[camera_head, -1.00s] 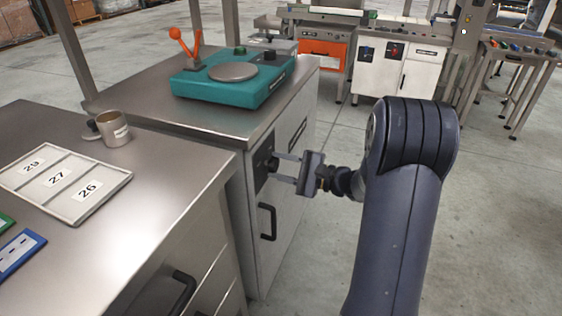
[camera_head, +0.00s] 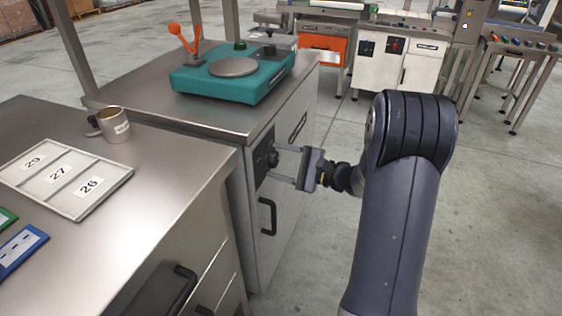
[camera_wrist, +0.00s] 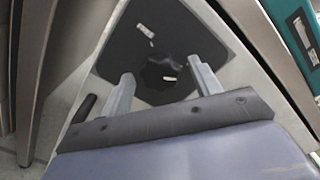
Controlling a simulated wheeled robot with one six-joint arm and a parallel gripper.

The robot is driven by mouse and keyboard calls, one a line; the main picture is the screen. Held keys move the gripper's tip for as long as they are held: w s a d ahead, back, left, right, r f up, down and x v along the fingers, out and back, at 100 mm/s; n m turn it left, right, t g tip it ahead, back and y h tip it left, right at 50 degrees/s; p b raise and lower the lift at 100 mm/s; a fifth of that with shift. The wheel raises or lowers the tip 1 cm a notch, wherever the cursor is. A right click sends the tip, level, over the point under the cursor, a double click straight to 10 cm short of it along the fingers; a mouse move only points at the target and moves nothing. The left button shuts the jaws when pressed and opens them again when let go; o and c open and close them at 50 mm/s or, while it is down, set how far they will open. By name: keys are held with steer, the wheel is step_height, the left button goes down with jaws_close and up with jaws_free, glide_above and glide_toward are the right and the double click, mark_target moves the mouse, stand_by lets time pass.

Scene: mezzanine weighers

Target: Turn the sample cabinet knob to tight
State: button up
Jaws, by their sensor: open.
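The sample cabinet (camera_head: 284,215) is grey with a steel top, and its front faces right. Its black knob (camera_head: 273,159) sits on a dark plate (camera_head: 262,170) high on that front. In the wrist view the lobed knob (camera_wrist: 163,78) carries a white mark on its right side, and the dark plate (camera_wrist: 125,45) has a small white label above the knob. My gripper (camera_head: 284,166) is open in front of the plate. In the wrist view its fingers (camera_wrist: 163,85) stand on either side of the knob. I cannot tell whether they touch it.
A black door handle (camera_head: 268,217) is below the knob. A teal scale (camera_head: 232,88) with an orange lever stands on the cabinet. A steel counter (camera_head: 150,190) at left holds a mug (camera_head: 114,125) and a numbered tray (camera_head: 118,178).

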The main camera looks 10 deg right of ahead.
steer(key=p+v, duration=0.1)
steer(key=v, duration=0.9)
steer(key=shift+s+d, duration=0.25)
steer(key=shift+d, duration=0.05)
steer(key=shift+w+a, duration=0.1)
steer(key=b+x, duration=0.1)
steer(key=x, duration=0.9)
steer(key=shift+w+a, duration=0.2)
steer(key=shift+a, duration=0.1)
steer(key=shift+d, duration=0.1)
